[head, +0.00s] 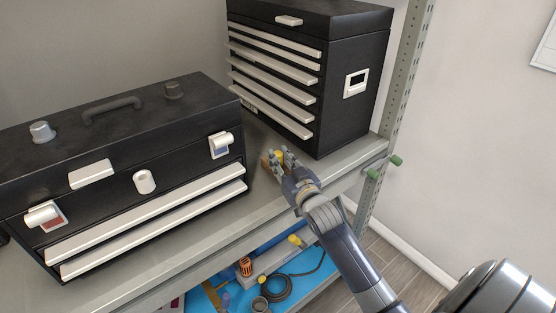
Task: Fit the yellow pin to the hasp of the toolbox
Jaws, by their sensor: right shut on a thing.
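A wide black toolbox (110,185) with white drawer fronts stands on the upper shelf at the left. It has a white hasp (221,146) at its right end, another hasp (45,216) with a red patch at its left end, and a white round knob (144,181) between. My right gripper (277,157) is over the shelf, right of this toolbox and apart from it. It is shut on the yellow pin (279,155), of which only a small part shows between the fingers. My left gripper is not in view.
A tall black drawer cabinet (348,115) stands behind my right gripper. A grey rack post (402,85) with green knobs (396,160) is at the right. The lower shelf holds a blue mat (205,298), a black coil (278,288) and a yellow-capped item (295,240).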

